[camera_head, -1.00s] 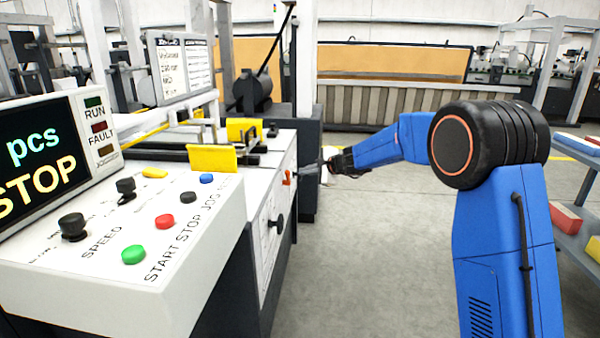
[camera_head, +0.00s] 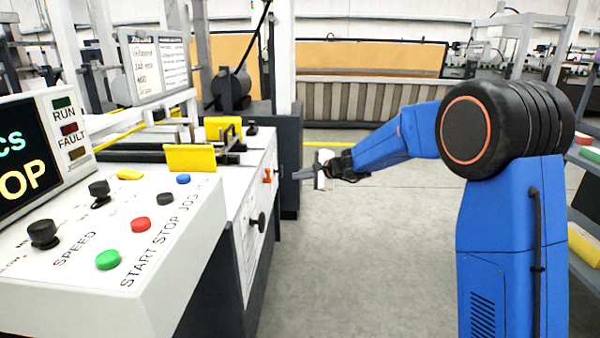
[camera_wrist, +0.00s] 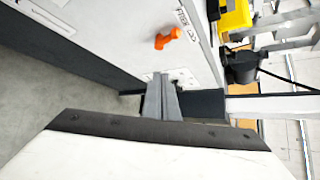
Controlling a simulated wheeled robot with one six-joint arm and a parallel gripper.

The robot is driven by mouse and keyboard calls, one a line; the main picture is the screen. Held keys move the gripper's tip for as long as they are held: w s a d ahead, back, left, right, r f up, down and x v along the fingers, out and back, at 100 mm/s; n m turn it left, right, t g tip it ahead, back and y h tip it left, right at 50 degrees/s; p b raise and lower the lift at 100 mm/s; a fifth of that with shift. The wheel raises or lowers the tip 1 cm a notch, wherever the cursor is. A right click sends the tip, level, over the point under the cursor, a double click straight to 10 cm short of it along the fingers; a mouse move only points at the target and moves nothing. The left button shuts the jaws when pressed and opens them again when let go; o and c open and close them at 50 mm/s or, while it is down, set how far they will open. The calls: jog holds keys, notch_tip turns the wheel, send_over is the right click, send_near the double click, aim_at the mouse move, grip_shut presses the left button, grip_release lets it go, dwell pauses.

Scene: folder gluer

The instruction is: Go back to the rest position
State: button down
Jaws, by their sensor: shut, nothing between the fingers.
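My blue arm (camera_head: 400,138) reaches from the right side of the head view toward the machine's side panel. My gripper (camera_head: 298,174) is at its end, shut and empty, beside the panel and a little right of the orange handle (camera_head: 267,176). In the wrist view my gripper's fingers (camera_wrist: 160,97) show closed together in the middle. The orange handle (camera_wrist: 171,38) is beyond them, on the white panel, apart from the fingers.
The control console (camera_head: 120,250) with several buttons and knobs fills the left front. A black knob (camera_head: 258,221) sticks out of the side panel. A shelf (camera_head: 585,200) stands at the right edge. Grey floor (camera_head: 350,250) between console and arm is clear.

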jog(key=s+d+r+n+g+h, duration=0.1)
jog(key=s+d+r+n, duration=0.2)
jog(key=s, duration=0.6)
jog(key=s+d+r+n+g, duration=0.15)
jog(key=s+d, duration=0.25)
jog(key=s, duration=0.5)
jog(key=s+d+r+n+h, duration=0.15)
jog(key=s+d+n, duration=0.25)
jog(key=s, duration=0.4)
jog(key=s+d+f+n+h, duration=0.1)
jog(key=s+d+f+h, duration=0.1)
jog(key=s+d, duration=0.4)
jog(key=s+d+f+n+g+h, duration=0.1)
jog(key=s+d, duration=0.6)
jog(key=s, duration=0.8)
jog(key=s+d+f+n+h, duration=0.3)
jog(key=s+d+f+h, duration=0.1)
jog(key=s, duration=0.6)
jog(key=d+f, duration=0.1)
jog(key=d, duration=0.1)
jog(key=shift+s+d, duration=0.2)
jog(key=shift+d, duration=0.2)
